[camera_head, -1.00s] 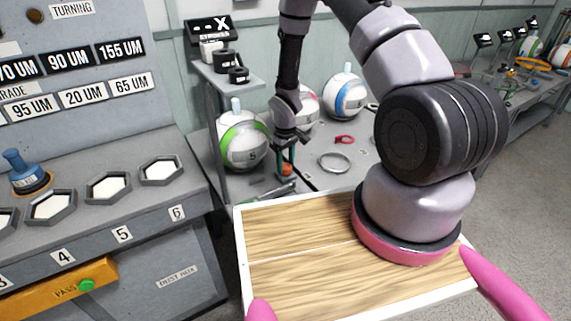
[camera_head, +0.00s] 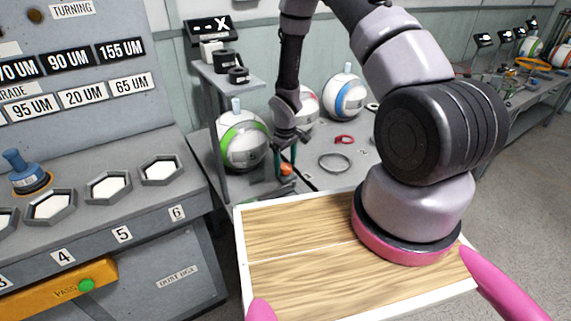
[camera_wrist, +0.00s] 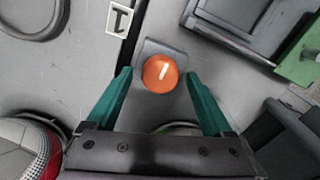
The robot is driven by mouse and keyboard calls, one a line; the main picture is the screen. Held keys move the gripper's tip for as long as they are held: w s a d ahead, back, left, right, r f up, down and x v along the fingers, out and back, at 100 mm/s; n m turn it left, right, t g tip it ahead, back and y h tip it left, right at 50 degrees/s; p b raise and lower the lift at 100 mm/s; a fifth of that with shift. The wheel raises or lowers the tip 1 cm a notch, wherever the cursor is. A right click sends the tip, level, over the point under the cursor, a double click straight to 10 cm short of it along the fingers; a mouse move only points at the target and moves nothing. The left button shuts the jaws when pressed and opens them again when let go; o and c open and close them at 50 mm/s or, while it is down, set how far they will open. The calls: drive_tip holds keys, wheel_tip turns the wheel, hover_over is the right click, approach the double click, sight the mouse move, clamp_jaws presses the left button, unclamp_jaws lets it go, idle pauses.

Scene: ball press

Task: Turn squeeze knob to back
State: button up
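The squeeze knob is a round orange dial with a white pointer line (camera_wrist: 160,74) on a small grey mount in the wrist view. Its line points up and slightly right there. My gripper (camera_wrist: 159,85) is open, its two green fingers on either side of the knob with a gap at each side. In the head view the knob is a small orange spot (camera_head: 286,169) beneath my gripper (camera_head: 287,157), partly hidden by the fingers.
A green-striped ball (camera_head: 243,140) stands left of my gripper, and a blue-striped ball (camera_head: 343,92) stands behind. A metal ring (camera_head: 335,162) and a red ring (camera_head: 344,139) lie on the bench to the right.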

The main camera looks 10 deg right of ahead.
sight(285, 166)
drive_tip(key=shift+r, duration=0.1)
wheel_tip(285, 166, up, 11)
drive_tip(key=shift+f, duration=0.2)
